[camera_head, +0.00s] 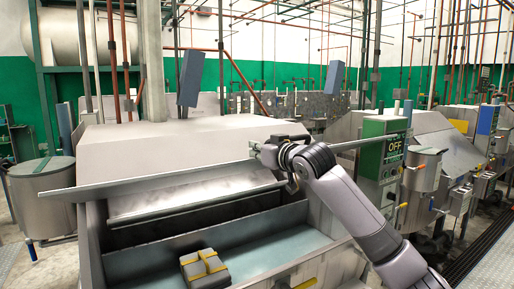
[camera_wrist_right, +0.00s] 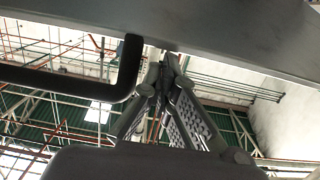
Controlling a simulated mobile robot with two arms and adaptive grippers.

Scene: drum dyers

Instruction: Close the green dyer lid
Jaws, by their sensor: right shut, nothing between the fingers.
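The dyer lid (camera_head: 180,172) is a long grey metal panel with a straight front edge on the large drum machine. It stands raised, and the basin opening (camera_head: 260,255) shows beneath it. My right gripper (camera_head: 257,150) is at the lid's front edge, right of the middle. In the right wrist view its fingers (camera_wrist_right: 165,62) are shut and empty, with tips close under the grey lid edge (camera_wrist_right: 210,30). I cannot tell whether they touch it. A dark bent bar (camera_wrist_right: 60,78) is left of the fingertips. My left gripper is not in view.
A grey block with yellow bands (camera_head: 204,268) lies in the basin. A green control box reading OFF (camera_head: 385,150) stands right of the machine, behind my right arm. A steel drum (camera_head: 42,195) stands at the left. More machines line the right aisle.

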